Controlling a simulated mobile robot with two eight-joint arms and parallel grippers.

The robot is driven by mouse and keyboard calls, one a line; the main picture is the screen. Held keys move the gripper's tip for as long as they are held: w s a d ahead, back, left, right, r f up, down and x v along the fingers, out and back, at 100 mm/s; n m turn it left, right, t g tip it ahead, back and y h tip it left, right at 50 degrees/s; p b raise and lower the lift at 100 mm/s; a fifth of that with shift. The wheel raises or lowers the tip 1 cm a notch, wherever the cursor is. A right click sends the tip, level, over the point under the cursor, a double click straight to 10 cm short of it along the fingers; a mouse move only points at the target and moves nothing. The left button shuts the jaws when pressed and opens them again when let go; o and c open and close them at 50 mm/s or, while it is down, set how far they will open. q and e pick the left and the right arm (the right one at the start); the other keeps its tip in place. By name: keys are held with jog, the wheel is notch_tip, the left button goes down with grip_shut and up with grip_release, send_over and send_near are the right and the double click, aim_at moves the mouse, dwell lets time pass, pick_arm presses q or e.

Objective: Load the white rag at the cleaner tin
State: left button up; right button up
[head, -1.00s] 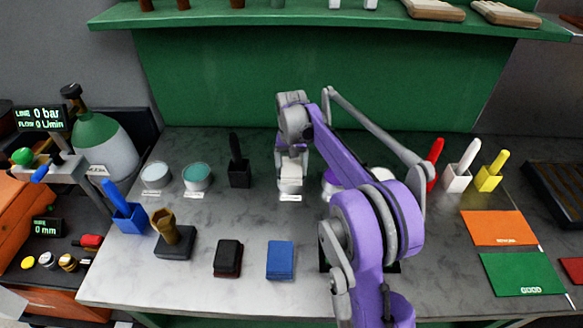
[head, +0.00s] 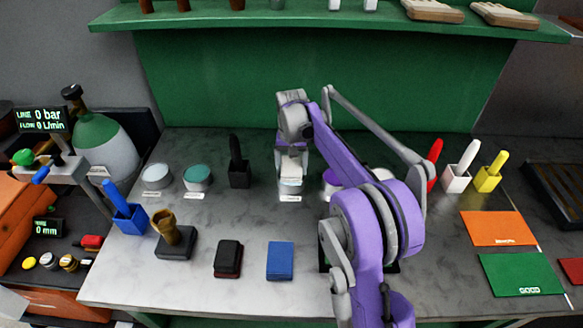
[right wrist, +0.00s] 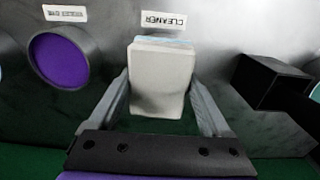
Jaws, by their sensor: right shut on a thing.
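My right gripper (head: 291,167) is over the cleaner tin (head: 290,189) at the back middle of the bench. In the right wrist view the gripper (right wrist: 161,92) is shut on the white rag (right wrist: 160,75), a pale block between its two fingers. A bluish edge of the cleaner tin (right wrist: 168,41) shows just past the rag, beside the CLEANER label. The rag hides most of the tin there, and I cannot tell whether it touches the contents. My left gripper is not in view.
A purple-filled tin (right wrist: 60,58) stands beside the cleaner tin, partly behind my arm in the head view. A teal tin (head: 197,177) and a black holder (head: 239,178) stand to the left. A blue block (head: 280,261) lies in front.

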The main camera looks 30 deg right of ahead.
aim_at(292, 164)
jog(key=shift+w+r+p, duration=0.1)
jog(key=shift+r+p, duration=1.2)
jog(key=shift+r, duration=1.85)
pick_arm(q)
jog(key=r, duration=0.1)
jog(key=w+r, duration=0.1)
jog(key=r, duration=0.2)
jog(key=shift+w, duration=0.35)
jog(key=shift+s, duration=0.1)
pick_arm(e)
jog(key=shift+f, duration=0.1)
